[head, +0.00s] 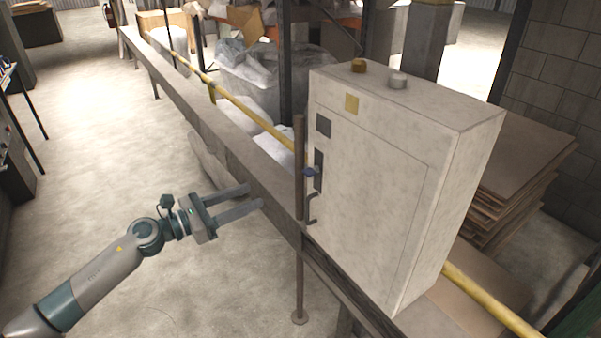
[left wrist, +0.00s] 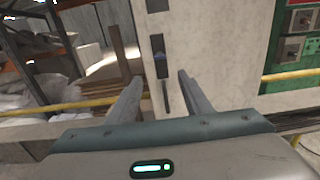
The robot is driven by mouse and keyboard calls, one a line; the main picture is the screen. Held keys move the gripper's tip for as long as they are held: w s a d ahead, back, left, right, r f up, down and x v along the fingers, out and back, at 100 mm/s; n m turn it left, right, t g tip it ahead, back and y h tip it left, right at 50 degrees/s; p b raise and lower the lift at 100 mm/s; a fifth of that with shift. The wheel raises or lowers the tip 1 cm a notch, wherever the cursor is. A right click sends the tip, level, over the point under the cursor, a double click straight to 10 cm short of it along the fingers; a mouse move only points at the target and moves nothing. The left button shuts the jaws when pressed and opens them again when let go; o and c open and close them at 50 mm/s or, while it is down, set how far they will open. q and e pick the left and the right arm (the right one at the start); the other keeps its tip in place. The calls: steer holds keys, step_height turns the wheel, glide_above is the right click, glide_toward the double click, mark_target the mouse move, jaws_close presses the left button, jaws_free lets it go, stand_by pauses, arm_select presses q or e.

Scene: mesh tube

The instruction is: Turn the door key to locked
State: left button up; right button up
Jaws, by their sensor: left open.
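A pale grey cabinet (head: 380,180) stands at the right of the head view, its door facing left. The door key (head: 310,172), with a small blue head, sits on a dark plate at the door's edge, above a dark bent handle (head: 312,208). My left gripper (head: 256,196) is open and empty, left of the door and a little lower than the key, apart from it. In the left wrist view the key (left wrist: 160,64) shows beyond and between the fingers of my left gripper (left wrist: 160,90). My right gripper is in neither view.
A thin upright brown post (head: 299,240) stands close by the door edge, near my left fingers. A long beam (head: 200,120) and a yellow rail (head: 245,108) run behind. Stacked brown boards (head: 525,165) lie right of the cabinet.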

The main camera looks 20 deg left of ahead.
arm_select(q)
steer(key=shift+w, duration=0.15)
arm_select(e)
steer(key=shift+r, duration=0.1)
arm_select(q)
steer(key=p, duration=0.6)
glide_toward(305, 174)
steer(key=x, duration=0.7)
steer(key=shift+w, duration=0.25)
steer(key=shift+x, duration=0.9)
steer(key=shift+f, duration=0.1)
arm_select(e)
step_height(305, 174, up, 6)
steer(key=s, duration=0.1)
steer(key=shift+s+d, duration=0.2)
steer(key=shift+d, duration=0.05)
arm_select(q)
steer(key=shift+c, duration=0.3)
steer(key=c, duration=1)
